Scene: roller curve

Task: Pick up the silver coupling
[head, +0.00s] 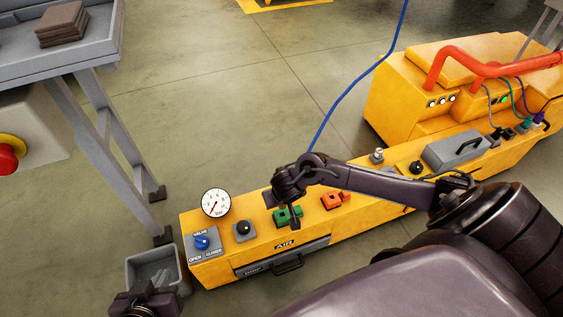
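A small silver fitting (377,155), which looks like the silver coupling, stands on top of the yellow bench (215,267), beyond my arm. The arm that comes in from the right reaches across the bench. Its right gripper (282,203) hangs over the bench near the green block, to the left of the silver fitting and apart from it. Its fingers are dark and small, and their gap is unclear. My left gripper (146,302) is at the bottom left edge, partly cut off, beside the grey bin.
A blue hose (350,93) runs down behind my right wrist; its lower end is hidden. A gauge (216,203), a blue valve knob (201,242), a green block (288,215) and an orange block (335,199) sit on the bench. A grey bin (138,270) stands left; open floor lies beyond.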

